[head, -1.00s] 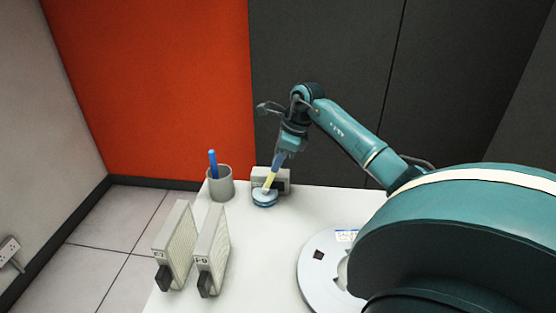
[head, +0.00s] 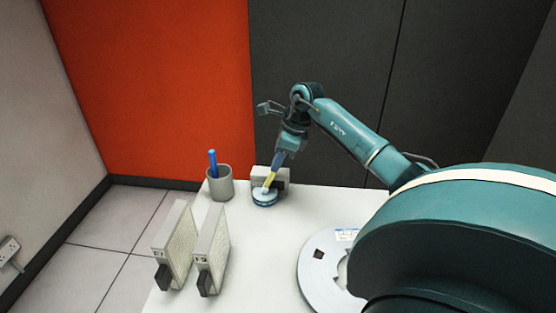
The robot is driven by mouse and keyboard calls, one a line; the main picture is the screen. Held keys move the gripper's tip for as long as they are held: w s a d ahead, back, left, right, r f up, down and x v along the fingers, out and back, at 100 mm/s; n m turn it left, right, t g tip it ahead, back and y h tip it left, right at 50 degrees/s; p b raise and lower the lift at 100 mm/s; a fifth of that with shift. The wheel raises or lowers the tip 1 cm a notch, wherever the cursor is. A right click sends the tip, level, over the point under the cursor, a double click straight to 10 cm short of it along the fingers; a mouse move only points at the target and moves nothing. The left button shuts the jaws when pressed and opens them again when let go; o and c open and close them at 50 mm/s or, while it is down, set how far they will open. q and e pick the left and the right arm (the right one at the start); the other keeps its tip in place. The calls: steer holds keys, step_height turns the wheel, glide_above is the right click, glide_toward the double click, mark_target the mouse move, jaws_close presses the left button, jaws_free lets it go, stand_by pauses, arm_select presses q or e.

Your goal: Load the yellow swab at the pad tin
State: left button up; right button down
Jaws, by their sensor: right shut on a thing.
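The yellow swab (head: 270,180) is held tilted in my right gripper (head: 277,160), its upper end between the fingers. Its lower tip reaches down to the pad tin (head: 264,198), a small round blue-and-white tin near the back edge of the white table. The tip appears to be at the pad on top of the tin; I cannot tell whether it presses on it. My right gripper is above the tin, shut on the swab. My left gripper is out of view.
A grey cup (head: 219,184) with a blue stick (head: 212,163) stands left of the tin. A small grey box (head: 282,176) is behind the tin. Two upright card blocks (head: 174,245) (head: 213,250) stand at the front left. A grey reel (head: 318,275) lies at the right.

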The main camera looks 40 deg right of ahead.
steer(key=shift+f, duration=0.1)
steer(key=shift+r+p, duration=0.6)
steer(key=shift+r, duration=0.15)
steer(key=shift+r+p, duration=1.85)
steer(key=shift+r, duration=1)
steer(key=shift+f, duration=0.1)
